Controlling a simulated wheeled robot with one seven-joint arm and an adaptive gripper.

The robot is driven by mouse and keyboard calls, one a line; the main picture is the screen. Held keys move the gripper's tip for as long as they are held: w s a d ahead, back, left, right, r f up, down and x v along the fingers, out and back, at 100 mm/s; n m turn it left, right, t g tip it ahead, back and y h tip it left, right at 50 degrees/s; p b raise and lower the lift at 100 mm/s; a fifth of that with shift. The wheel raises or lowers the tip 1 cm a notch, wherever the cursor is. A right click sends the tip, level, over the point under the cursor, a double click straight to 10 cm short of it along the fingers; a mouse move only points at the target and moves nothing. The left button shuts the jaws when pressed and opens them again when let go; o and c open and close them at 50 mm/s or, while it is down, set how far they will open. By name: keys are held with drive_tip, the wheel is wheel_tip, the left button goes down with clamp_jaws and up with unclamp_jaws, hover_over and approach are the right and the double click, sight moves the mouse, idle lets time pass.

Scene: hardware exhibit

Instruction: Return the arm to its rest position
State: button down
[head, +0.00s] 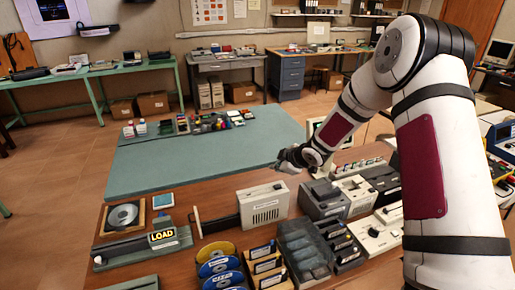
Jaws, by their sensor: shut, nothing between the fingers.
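My gripper (284,163) is at the end of my white and dark red arm, which enters from the right in the head view. The gripper is small and dark here, and it looks shut with nothing in it. It hangs above the near table, close to the front edge of the green mat (180,165) and behind a beige box with a vent grille (265,205). I cannot tell its exact height. The arm bends at an elbow at the upper right and reaches down to the left.
The wooden table (215,205) holds several grey devices (325,198), upright discs (218,262), a LOAD device (160,238) and a small disc in a wooden frame (123,216). Bottles and small parts stand at the mat's far edge. The mat's middle is clear.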

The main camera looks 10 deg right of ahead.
drive_tip(key=s+d+r+m+h+b, duration=0.1)
drive_tip(key=s+d+r+m+h, duration=0.2)
drive_tip(key=s+r, duration=0.55)
drive_tip(key=s+d+r+m+h+b, duration=0.15)
drive_tip(key=s+r+m, duration=0.3)
drive_tip(key=r, duration=0.75)
drive_tip(key=s+a+r+m+g, duration=0.1)
drive_tip(key=s+a+r+m, duration=0.1)
drive_tip(key=s, duration=1.1)
drive_tip(key=s+a+r+m+g, duration=0.1)
drive_tip(key=s+m, duration=0.3)
drive_tip(key=s, duration=1)
drive_tip(key=shift+a+r+g+y+b, duration=0.3)
drive_tip(key=shift+a+r+g+y, duration=0.1)
drive_tip(key=shift+y, duration=0.05)
drive_tip(key=shift+s, duration=0.1)
